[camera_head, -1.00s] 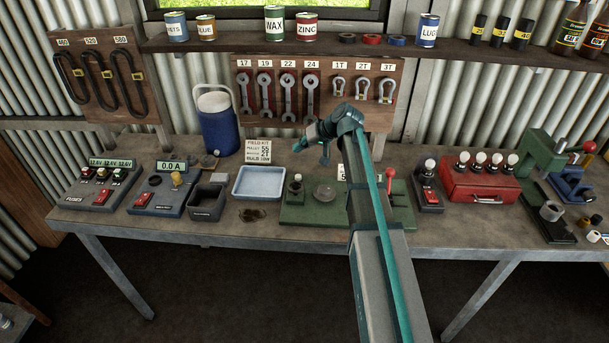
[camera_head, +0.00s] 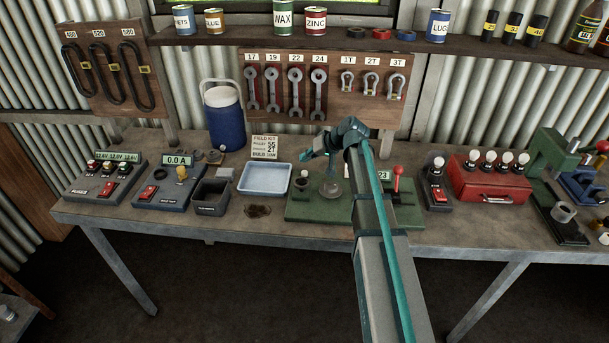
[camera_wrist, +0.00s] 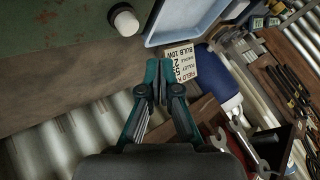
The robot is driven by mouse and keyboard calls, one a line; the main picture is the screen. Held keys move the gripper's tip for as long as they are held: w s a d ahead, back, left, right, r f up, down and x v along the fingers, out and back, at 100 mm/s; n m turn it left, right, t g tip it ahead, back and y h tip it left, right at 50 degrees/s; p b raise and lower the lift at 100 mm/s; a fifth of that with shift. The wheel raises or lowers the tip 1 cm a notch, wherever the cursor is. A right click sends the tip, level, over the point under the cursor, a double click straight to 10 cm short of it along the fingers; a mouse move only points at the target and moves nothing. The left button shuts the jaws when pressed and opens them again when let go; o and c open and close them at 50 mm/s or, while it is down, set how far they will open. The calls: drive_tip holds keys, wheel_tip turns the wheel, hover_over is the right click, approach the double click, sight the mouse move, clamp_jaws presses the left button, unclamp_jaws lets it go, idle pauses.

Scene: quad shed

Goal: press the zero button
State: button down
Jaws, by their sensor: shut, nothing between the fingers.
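A green baseplate (camera_head: 300,213) stands mid-bench, with a round dish-like part (camera_head: 329,191), a red-knobbed lever (camera_head: 398,180) and a display reading "23" (camera_head: 383,176) on it. A dark part with a pale top (camera_head: 302,180) is at its left. A white-topped cylinder (camera_wrist: 125,20) also shows on the green surface in the wrist view. No label marks a zero button that I can read. My gripper (camera_head: 305,156) is above the back left of the baseplate, pointing left. In the wrist view my gripper (camera_wrist: 160,92) is shut and empty. My arm hides part of the baseplate.
A light blue tray (camera_head: 266,191), a dark bin (camera_head: 211,197) and a meter reading "0.0 A" (camera_head: 179,161) lie to the left. A blue jug (camera_head: 224,118) stands behind. A lamp block (camera_head: 436,188) and red case (camera_head: 488,188) are to the right.

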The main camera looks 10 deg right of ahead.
sight(306, 172)
drive_tip(key=shift+f+b, duration=0.75)
drive_tip(key=shift+f, duration=0.75)
drive_tip(key=shift+f+b, duration=0.4)
drive_tip(key=shift+f+b, duration=0.4)
drive_tip(key=shift+f, duration=0.1)
idle(1.0)
drive_tip(key=shift+r, duration=0.15)
drive_tip(key=shift+r+p, duration=0.35)
drive_tip(key=shift+r, duration=0.45)
drive_tip(key=shift+r, duration=0.1)
drive_tip(key=shift+r+p, duration=1)
drive_tip(key=shift+r, duration=1.4)
